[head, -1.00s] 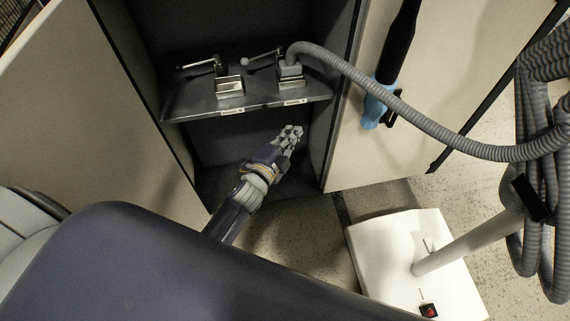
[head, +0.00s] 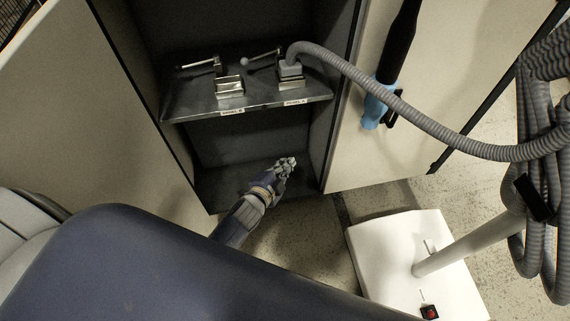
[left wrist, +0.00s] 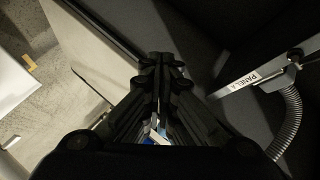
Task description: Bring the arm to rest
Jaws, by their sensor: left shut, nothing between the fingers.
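My left gripper (head: 287,164) is at the lower opening of the dark cabinet, below the metal shelf (head: 190,104). It is shut and empty; its closed fingers also show in the left wrist view (left wrist: 161,70). It is apart from the shelf. My right gripper does not show in either view.
Two metal fittings with levers sit on the shelf. A grey corrugated hose (head: 430,128) runs from the right fitting (head: 291,71) to a coil at the right. A black and blue tool (head: 378,100) hangs on the open door (head: 350,165). A white base with a pole (head: 385,250) stands on the floor.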

